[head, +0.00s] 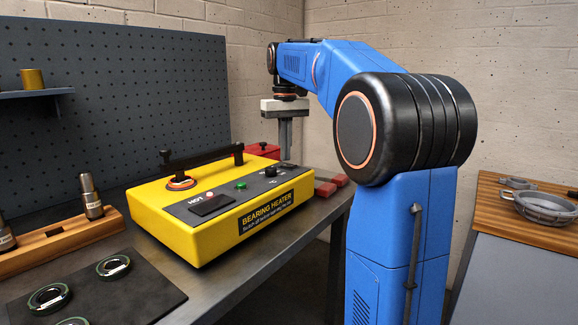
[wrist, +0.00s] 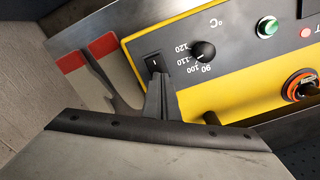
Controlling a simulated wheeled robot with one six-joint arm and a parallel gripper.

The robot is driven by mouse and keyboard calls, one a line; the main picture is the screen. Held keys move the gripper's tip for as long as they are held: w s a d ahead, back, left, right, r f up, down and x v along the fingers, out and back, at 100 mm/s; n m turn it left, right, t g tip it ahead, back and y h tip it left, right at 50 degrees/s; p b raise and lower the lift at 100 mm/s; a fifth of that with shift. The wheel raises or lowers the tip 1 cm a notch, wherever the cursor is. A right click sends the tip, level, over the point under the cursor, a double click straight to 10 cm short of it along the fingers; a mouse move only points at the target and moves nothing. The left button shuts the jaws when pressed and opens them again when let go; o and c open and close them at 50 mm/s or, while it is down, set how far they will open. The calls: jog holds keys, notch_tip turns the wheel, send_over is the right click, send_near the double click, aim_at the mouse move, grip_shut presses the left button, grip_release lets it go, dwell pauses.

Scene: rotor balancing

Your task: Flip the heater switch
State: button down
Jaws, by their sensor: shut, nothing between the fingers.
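The yellow bearing heater (head: 222,207) stands on the bench, with a dark control panel along its front. In the wrist view its heater switch (wrist: 154,63) is a black rocker with a white mark, beside the temperature dial (wrist: 203,52). My gripper (head: 285,157) points straight down over the right end of the panel. In the wrist view my gripper (wrist: 160,78) is shut and empty, its fingertips right at the switch's edge. I cannot tell whether they touch it. In the head view the switch is too small or hidden to make out.
A green lamp (wrist: 267,27) and a red lamp (head: 210,194) are on the panel. A black bar (head: 200,158) spans the heater's top. Red-tipped pieces (head: 326,188) lie right of the heater. A wooden rack (head: 62,246) and dark mat (head: 140,290) are at left.

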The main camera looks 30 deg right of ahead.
aim_at(285, 165)
jog(key=shift+r, duration=2.85)
